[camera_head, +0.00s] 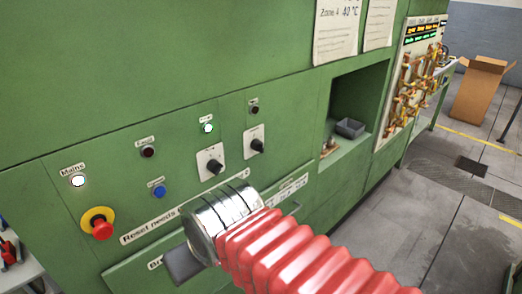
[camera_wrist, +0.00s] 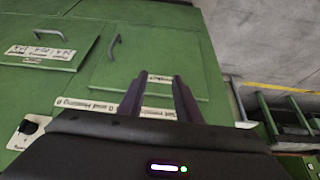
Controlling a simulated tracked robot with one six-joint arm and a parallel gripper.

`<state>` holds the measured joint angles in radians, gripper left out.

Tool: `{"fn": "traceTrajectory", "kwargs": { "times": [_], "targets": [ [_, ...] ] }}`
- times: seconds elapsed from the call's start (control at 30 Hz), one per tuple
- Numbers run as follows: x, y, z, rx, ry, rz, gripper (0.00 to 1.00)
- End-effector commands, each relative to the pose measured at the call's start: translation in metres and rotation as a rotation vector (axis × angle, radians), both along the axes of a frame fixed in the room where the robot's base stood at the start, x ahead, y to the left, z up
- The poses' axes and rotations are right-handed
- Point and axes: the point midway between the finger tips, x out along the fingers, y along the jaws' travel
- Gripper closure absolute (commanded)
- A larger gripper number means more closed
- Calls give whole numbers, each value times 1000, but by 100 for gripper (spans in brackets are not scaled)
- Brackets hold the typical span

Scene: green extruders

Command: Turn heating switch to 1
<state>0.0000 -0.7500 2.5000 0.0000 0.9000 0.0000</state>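Two black rotary switches on white plates sit on the green panel in the head view: a left one (camera_head: 210,162) and a right one (camera_head: 254,142). Their labels are too small to read, so I cannot tell which is the heating switch or its setting. A black knob on a white plate (camera_wrist: 29,128) shows at the lower left of the wrist view, partly hidden by my gripper's body. My gripper (camera_wrist: 158,78) has its two dark fingers apart with nothing between them. In the head view its dark end (camera_head: 184,265) is below the switches, apart from both.
A red emergency button (camera_head: 101,228), a lit white mains lamp (camera_head: 78,181), a blue button (camera_head: 159,191) and a lit green lamp (camera_head: 208,127) share the panel. A recess holds a grey box (camera_head: 350,128).

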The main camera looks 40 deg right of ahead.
Motion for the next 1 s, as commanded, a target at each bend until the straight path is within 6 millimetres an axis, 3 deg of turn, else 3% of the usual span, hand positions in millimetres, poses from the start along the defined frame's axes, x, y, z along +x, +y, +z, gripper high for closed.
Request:
{"fn": "traceTrajectory", "kwargs": {
  "times": [0.13,0.3,0.47,0.7,1.0],
  "targets": [
    [0,0,0,0,0,0,68],
    [0,-1,-2,15,13,-16,56],
    [-1,-4,-12,81,72,-80,56],
    [-1,-11,-33,292,206,-265,56],
    [12,-22,-43,620,308,-501,56]
  ]
}}
